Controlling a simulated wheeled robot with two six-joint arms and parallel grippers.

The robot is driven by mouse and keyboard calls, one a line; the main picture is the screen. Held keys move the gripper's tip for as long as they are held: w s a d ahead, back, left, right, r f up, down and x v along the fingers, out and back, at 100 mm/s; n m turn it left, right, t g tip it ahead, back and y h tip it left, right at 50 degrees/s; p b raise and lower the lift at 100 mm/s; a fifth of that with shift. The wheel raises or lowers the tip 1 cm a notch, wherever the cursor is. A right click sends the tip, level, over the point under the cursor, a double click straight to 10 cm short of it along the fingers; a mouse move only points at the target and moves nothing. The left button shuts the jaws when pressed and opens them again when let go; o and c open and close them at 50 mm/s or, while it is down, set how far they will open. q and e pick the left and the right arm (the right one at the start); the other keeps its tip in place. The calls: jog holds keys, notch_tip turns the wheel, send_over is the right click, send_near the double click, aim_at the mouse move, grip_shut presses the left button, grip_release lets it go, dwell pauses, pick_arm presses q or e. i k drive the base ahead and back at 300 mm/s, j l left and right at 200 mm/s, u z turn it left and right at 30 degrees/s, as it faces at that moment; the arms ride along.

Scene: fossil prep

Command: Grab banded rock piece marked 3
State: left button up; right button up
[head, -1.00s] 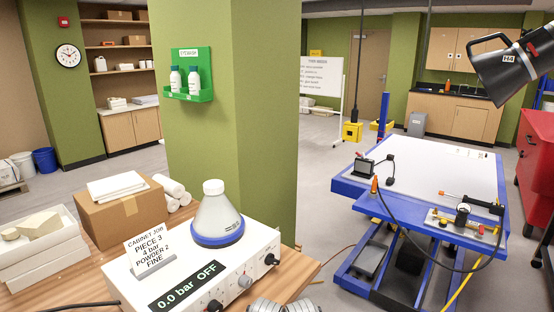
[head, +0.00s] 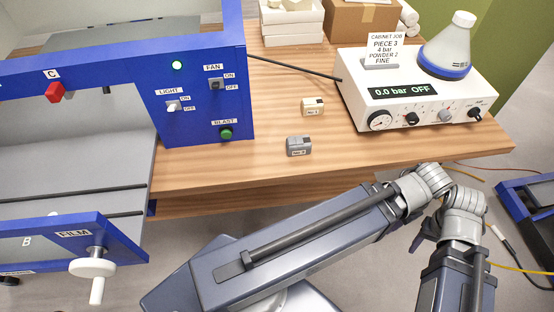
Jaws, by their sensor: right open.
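Two small labelled pieces lie apart on the wooden bench in the head view. One is a beige piece (head: 313,106) nearer the white control box. The other is a grey piece (head: 299,146) with a darker top, closer to the bench's front edge. The numbers on their labels are too small to read surely, and I cannot tell which is banded. One of my arms crosses the foreground below the bench, and its far link runs out of the bottom edge. No gripper fingers show, and nothing touches either piece.
A blue cabinet (head: 205,125) with switches and a lit green lamp stands left. The white control box (head: 375,95) at right reads "0.0 bar OFF" and carries a conical bottle (head: 449,45) and a job card (head: 383,47) naming piece 3. A dark hose crosses behind the pieces.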

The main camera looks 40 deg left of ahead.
aim_at(299, 144)
jog(key=k+u, duration=0.1)
jog(key=u, duration=1.7)
jog(key=k+l, duration=0.1)
jog(key=l, duration=0.6)
jog(key=z, duration=0.55)
